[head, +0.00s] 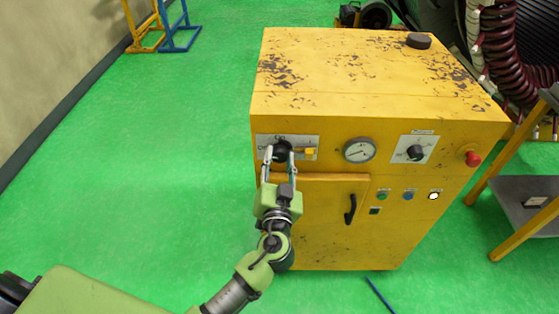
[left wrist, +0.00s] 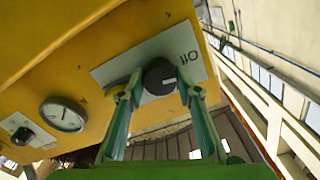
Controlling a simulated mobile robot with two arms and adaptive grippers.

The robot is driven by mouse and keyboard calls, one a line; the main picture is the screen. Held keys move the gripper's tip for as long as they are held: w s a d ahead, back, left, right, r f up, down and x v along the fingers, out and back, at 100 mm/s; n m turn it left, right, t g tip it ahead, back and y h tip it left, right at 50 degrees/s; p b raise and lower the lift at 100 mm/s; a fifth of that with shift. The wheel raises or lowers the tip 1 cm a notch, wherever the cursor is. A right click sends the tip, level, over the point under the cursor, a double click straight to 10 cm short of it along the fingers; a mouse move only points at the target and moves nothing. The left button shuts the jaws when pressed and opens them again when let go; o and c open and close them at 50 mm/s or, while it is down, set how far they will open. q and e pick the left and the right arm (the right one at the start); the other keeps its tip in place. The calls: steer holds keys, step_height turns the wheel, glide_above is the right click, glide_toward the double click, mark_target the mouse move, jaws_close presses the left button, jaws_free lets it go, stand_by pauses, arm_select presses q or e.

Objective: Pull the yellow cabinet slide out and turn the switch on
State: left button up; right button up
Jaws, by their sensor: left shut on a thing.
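The yellow cabinet (head: 320,110) stands on the green floor, its front facing me. A black round switch knob (head: 282,147) sits on a light plate at the upper left of its front. A small yellow piece (head: 310,153), which looks like the slide, is on the same plate just right of the knob. My left gripper (head: 280,160) has its fingers on either side of the knob and is shut on it. In the left wrist view, the knob (left wrist: 160,76) shows between the two green fingers (left wrist: 162,92). The knob's exact pointer direction is hard to read.
Right of the knob are a gauge (head: 359,150), a second dial (head: 414,153) and a red button (head: 472,159). Below are small buttons and a door with a black handle (head: 350,209). A side table (head: 526,200) stands at right.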

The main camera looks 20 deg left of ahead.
arm_select(q)
steer(key=m+b, duration=0.1)
steer(key=m, duration=0.2)
steer(key=shift+m, duration=0.3)
steer(key=m, duration=0.4)
steer(key=shift+m, duration=0.3)
steer(key=m+p, duration=0.1)
steer(key=m, duration=0.3)
steer(key=shift+m+p, duration=0.5)
steer(key=shift+m, duration=1.6)
steer(key=o, duration=1.1)
